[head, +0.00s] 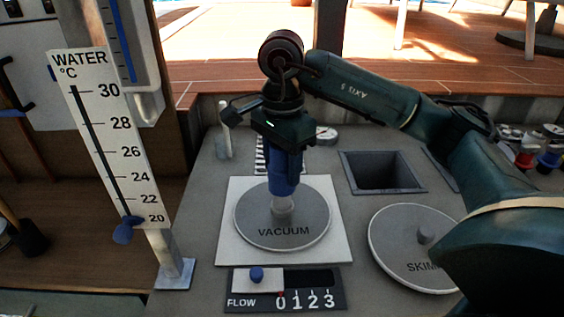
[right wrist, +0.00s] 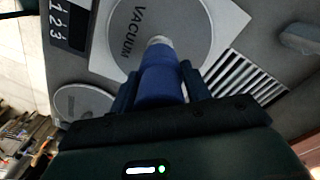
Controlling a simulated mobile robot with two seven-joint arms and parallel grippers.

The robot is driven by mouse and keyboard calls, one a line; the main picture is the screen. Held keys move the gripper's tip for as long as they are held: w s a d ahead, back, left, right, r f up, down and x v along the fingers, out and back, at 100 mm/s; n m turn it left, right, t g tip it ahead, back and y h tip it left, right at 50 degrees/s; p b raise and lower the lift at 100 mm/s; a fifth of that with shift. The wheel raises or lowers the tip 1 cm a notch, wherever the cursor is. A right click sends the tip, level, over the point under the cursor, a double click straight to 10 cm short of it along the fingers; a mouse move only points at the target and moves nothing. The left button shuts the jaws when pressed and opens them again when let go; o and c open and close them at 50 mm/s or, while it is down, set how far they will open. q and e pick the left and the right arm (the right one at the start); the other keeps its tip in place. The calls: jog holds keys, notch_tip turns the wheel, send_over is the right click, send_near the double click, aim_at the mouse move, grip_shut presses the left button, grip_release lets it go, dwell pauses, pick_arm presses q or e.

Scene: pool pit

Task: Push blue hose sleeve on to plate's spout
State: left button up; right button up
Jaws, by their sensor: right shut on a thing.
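The round grey plate (head: 311,212) marked VACUUM lies on a white square panel, and it also shows in the right wrist view (right wrist: 193,35). A short pale spout (head: 281,208) rises from its middle. My right gripper (head: 284,160) points down and is shut on the blue hose sleeve (head: 283,184). The sleeve stands nearly upright over the spout. In the right wrist view the sleeve (right wrist: 160,84) sits between both fingers, with the spout (right wrist: 158,41) showing at its end. Its lower end meets or overlaps the spout's top; I cannot tell how far. My left gripper is out of view.
A flow slider (head: 316,279) with a blue knob lies in front of the plate. A SKIMMER lid (head: 400,245) and a square opening (head: 381,171) are to the right. A water thermometer board (head: 112,140) stands at the left.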

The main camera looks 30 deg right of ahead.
jog(key=shift+f+b, duration=0.95)
jog(key=shift+f, duration=0.25)
jog(key=shift+f, duration=0.1)
jog(key=shift+f+b, duration=0.7)
jog(key=shift+b, duration=0.05)
jog(key=shift+f+b, duration=0.3)
jog(key=shift+f, duration=0.05)
dwell(0.4)
jog(key=o, duration=1.2)
jog(key=shift+r, duration=0.15)
jog(key=shift+r+p, duration=1.8)
jog(key=shift+r, duration=0.6)
